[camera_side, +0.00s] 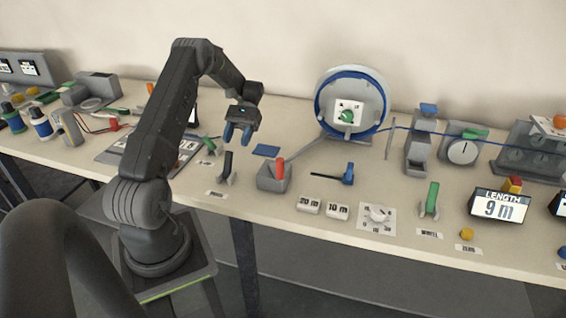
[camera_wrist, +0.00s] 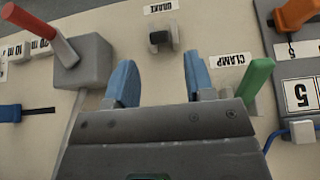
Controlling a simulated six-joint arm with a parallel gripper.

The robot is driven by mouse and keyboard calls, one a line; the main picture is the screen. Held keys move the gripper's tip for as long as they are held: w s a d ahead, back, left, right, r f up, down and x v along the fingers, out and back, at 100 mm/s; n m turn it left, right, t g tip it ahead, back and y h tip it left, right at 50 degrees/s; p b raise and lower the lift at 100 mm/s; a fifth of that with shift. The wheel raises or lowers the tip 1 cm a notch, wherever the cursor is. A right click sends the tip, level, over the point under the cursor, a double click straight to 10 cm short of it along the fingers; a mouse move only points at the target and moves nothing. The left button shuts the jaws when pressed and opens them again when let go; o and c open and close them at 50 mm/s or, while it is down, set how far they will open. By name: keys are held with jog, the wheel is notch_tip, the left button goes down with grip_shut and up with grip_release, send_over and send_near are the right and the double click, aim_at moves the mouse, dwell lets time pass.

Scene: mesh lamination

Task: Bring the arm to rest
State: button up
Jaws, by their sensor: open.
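My gripper (camera_side: 238,134) hangs above the left-middle part of the bench in the side view, its blue fingers pointing down. In the wrist view the two blue fingers (camera_wrist: 158,82) stand apart with nothing between them. The gripper is above the bench top and touches nothing that I can see. A black lever labelled BRAKE (camera_wrist: 160,38) lies beyond the fingertips in the wrist view. A green lever (camera_wrist: 255,78) by the CLAMP label is just right of the right finger, seemingly below it.
A red-handled lever on a grey box (camera_side: 273,178) stands right of the gripper. A large reel with a blue rim (camera_side: 352,100) stands at the back. A LENGTH display (camera_side: 498,207) reads 9 m. Buttons labelled 20 m (camera_side: 309,205) and 10 m (camera_side: 338,211) lie near the front edge.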

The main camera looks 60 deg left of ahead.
jog(key=w+d+r+m+t+y, duration=0.35)
jog(key=d+r+y, duration=0.35)
jog(key=d+r, duration=0.7)
jog(key=s+d+r+m+t, duration=0.2)
jog(key=s+d+t, duration=0.3)
jog(key=d, duration=0.4)
jog(key=s+d+r+m+t+y, duration=0.1)
jog(key=s+d+r+m+t, duration=0.1)
jog(key=s+d+t, duration=0.3)
jog(key=d+m, duration=0.1)
jog(key=d, duration=0.3)
jog(key=shift+s+d+t+y, duration=0.15)
jog(key=shift+s+t+y, duration=0.15)
jog(key=shift+t, duration=0.05)
jog(key=shift+m, duration=0.25)
